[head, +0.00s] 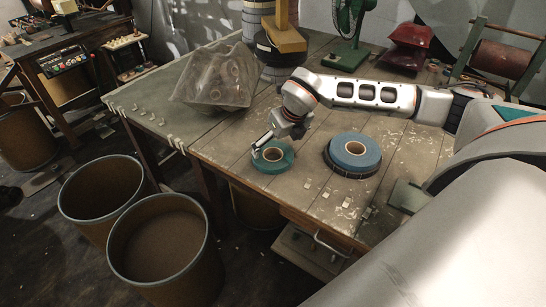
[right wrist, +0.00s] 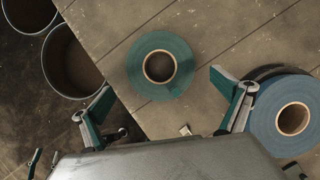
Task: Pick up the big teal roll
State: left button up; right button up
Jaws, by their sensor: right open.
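A teal roll of tape (head: 274,168) lies flat near the front edge of the wooden table. It also shows in the right wrist view (right wrist: 180,84), with a brown core and an open hole. My right gripper (head: 263,144) is open and empty, above and beside the roll's back edge in the head view. In the right wrist view its two fingers are spread wide to the left and right, and the roll lies just beyond them, between their lines. The height of the fingers above the roll is hard to tell. My left gripper is not in view.
A blue roll (head: 368,159) lies on a darker roll to the right, close to my right finger in the wrist view. A clear plastic bag (head: 215,82) stands behind left. Bins (head: 165,248) stand below the table's front edge. Small pale pieces lie near that edge.

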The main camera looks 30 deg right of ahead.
jog(key=x, duration=0.6)
jog(key=shift+r, duration=0.1)
jog(key=c, duration=1)
